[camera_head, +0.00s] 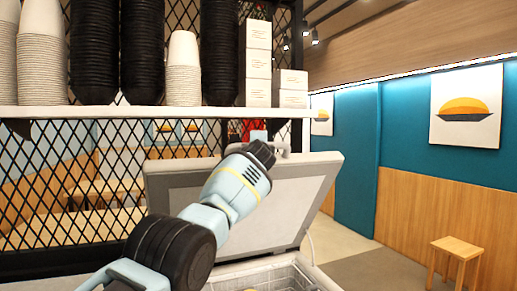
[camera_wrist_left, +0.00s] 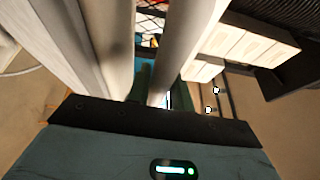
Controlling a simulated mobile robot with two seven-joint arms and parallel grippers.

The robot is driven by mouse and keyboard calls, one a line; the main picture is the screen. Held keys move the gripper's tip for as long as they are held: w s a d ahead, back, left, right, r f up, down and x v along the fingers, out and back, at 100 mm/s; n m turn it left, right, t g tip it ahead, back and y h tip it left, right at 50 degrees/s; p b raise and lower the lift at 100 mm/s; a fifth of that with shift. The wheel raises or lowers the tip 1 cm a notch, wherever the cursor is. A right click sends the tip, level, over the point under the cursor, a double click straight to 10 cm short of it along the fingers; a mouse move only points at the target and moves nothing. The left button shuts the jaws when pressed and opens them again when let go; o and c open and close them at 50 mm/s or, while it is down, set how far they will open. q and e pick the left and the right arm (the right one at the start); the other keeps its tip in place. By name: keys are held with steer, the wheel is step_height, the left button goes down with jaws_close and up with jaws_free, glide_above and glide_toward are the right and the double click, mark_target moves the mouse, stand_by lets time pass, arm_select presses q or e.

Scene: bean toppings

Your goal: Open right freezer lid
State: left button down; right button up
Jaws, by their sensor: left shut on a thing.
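The freezer lid (camera_head: 297,190), a pale panel with a grey inner face, stands raised and tilted back over the freezer (camera_head: 222,277). Its grey handle (camera_head: 283,153) is at the top edge. My left arm reaches up across the lid. My left gripper (camera_head: 264,150) is at that top edge, shut on the handle, with its fingertips mostly hidden. In the left wrist view, pale bars extend forward from the dark gripper base (camera_wrist_left: 150,122), and the grip itself is unclear. My right gripper is not in view.
Above the lid, a white shelf (camera_head: 150,112) carries stacked bowls, cups and white boxes (camera_head: 258,62). Black mesh (camera_head: 50,180) stands behind at left. A wire basket (camera_head: 285,272) shows inside the freezer. A wooden stool (camera_head: 457,250) stands at right, with open floor before it.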

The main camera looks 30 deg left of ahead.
arm_select(q)
steer(key=shift+f, duration=0.2)
steer(key=c, duration=1.3)
jaws_free()
steer(key=shift+o, duration=0.2)
steer(key=shift+d+r, duration=0.1)
steer(key=p+v, duration=0.3)
steer(key=v, duration=0.4)
steer(key=shift+s, duration=0.4)
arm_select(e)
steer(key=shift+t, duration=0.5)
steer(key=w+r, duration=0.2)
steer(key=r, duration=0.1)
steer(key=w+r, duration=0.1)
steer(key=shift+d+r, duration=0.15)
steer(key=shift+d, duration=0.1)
arm_select(q)
steer(key=shift+d, duration=0.1)
